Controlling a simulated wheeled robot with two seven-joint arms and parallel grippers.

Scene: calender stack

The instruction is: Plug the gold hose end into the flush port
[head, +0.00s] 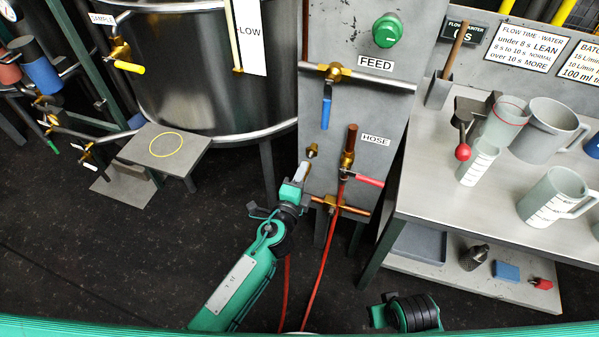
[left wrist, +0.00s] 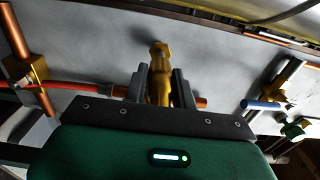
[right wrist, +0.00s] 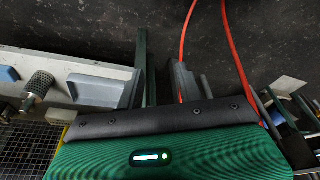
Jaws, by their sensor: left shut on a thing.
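My left gripper (head: 302,172) is shut on the gold hose end (head: 312,151), in front of the grey panel under the FEED valve. In the left wrist view the gold hose end (left wrist: 160,78) stands between the two grey fingers, its tip towards the panel. Whether the tip touches anything cannot be told. No flush port is labelled in view, and I cannot tell which fitting it is. My right gripper (head: 378,316) is low at the bottom of the head view, away from the panel. Its fingers (right wrist: 192,84) show no held object, and their gap is unclear.
A copper-topped fitting (head: 350,140) and red-handled valve (head: 368,181) are close right of my left gripper. A blue-handled FEED valve (head: 327,105) is above. Red hoses (head: 325,262) hang below. The bench (head: 425,205) with jugs stands right, the steel tank (head: 190,70) left.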

